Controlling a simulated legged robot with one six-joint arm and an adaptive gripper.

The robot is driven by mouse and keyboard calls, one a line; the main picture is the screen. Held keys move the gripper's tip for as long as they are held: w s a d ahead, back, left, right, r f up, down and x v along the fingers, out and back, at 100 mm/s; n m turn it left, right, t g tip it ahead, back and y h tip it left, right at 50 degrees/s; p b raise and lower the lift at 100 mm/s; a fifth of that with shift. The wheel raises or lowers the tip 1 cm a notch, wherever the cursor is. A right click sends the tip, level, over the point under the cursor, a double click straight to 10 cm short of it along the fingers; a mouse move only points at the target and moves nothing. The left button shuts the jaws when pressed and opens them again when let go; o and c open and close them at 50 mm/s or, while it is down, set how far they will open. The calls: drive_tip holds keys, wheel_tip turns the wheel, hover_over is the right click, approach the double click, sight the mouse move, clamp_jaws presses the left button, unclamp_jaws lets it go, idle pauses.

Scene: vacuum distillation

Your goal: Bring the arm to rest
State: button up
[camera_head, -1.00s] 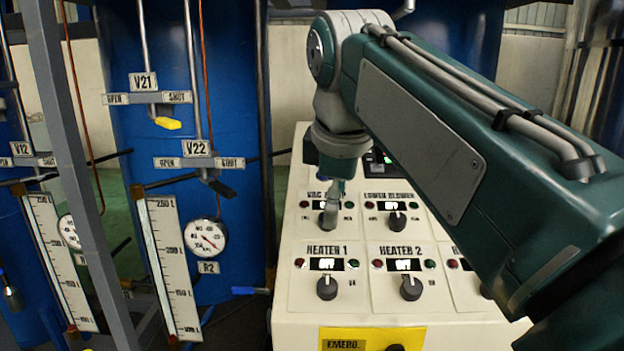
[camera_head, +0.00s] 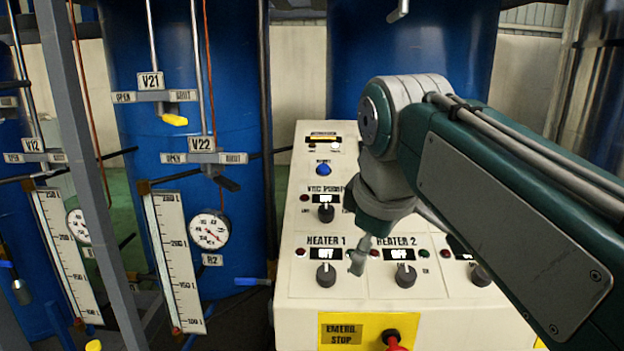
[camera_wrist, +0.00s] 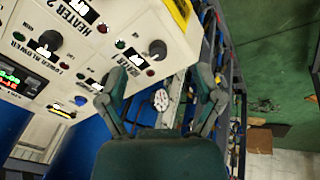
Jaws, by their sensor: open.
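My gripper (camera_head: 360,256) hangs at the end of my arm, in front of the white control panel (camera_head: 440,306), between the Heater 1 knob (camera_head: 326,275) and the Heater 2 knob (camera_head: 405,276) in the head view. How far it stands from the panel face is hard to tell. In the wrist view the two fingers of my gripper (camera_wrist: 160,88) are spread apart with nothing between them. My forearm hides the right part of the panel in the head view.
The red emergency stop (camera_head: 394,342) sits low on the panel, on a yellow plate. To the left stand a grey post (camera_head: 80,150), a blue tank (camera_head: 150,150), the valves V21 and V22 (camera_head: 202,144), and a pressure gauge (camera_head: 209,231).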

drive_tip(key=s+d+f+m, duration=0.2)
drive_tip(key=s+f+m, duration=0.1)
drive_tip(key=f, duration=0.3)
drive_tip(key=s+d+f+m, duration=0.3)
drive_tip(key=s+f+m, duration=0.1)
drive_tip(key=f, duration=0.3)
drive_tip(key=s+d+f+m+t, duration=0.1)
drive_tip(key=s+d+f+m, duration=0.2)
drive_tip(key=f, duration=0.4)
drive_tip(key=shift+s+m, duration=0.6)
drive_tip(key=shift+s, duration=0.45)
